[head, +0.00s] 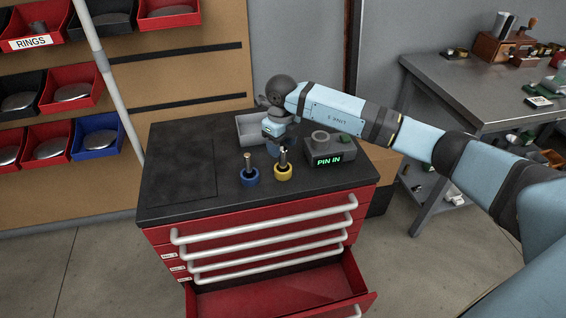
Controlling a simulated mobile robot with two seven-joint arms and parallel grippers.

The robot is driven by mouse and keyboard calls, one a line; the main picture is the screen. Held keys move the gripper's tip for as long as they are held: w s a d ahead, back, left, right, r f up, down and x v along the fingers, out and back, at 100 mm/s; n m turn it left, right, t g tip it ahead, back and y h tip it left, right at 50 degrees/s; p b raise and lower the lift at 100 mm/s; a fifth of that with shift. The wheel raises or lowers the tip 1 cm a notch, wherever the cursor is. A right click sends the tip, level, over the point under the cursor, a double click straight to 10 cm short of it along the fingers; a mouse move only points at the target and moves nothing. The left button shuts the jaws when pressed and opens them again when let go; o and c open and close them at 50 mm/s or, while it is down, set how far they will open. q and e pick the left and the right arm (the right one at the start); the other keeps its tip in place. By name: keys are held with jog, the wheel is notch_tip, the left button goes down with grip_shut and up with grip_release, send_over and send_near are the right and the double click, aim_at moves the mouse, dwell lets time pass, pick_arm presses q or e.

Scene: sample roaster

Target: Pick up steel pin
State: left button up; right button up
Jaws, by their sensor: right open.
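Two upright pins stand on the black top of the red tool cabinet (185,195). One steel-coloured pin (248,160) rises from a blue round base (250,177). Another pin (283,160) rises from a yellow round base (283,173). My right gripper (279,150) points down from the wrist, just behind the pin in the yellow base in the picture. It is open. The fingertips are small and partly hidden, so I cannot tell whether they touch or surround the pin. My left gripper is not in view.
A dark device (330,152) reading "PIN IN" sits right of the pins. The cabinet's bottom drawer (285,298) is pulled out. The cabinet top's left side is clear. A grey bench (455,95) stands at right.

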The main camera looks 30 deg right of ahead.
aim_at(283, 157)
jog(key=f, duration=0.5)
jog(key=shift+d+f+b, duration=0.15)
jog(key=shift+d+b, duration=0.05)
jog(key=shift+b, duration=0.15)
jog(key=shift+c, duration=0.2)
jog(key=shift+w, duration=0.1)
grip_shut()
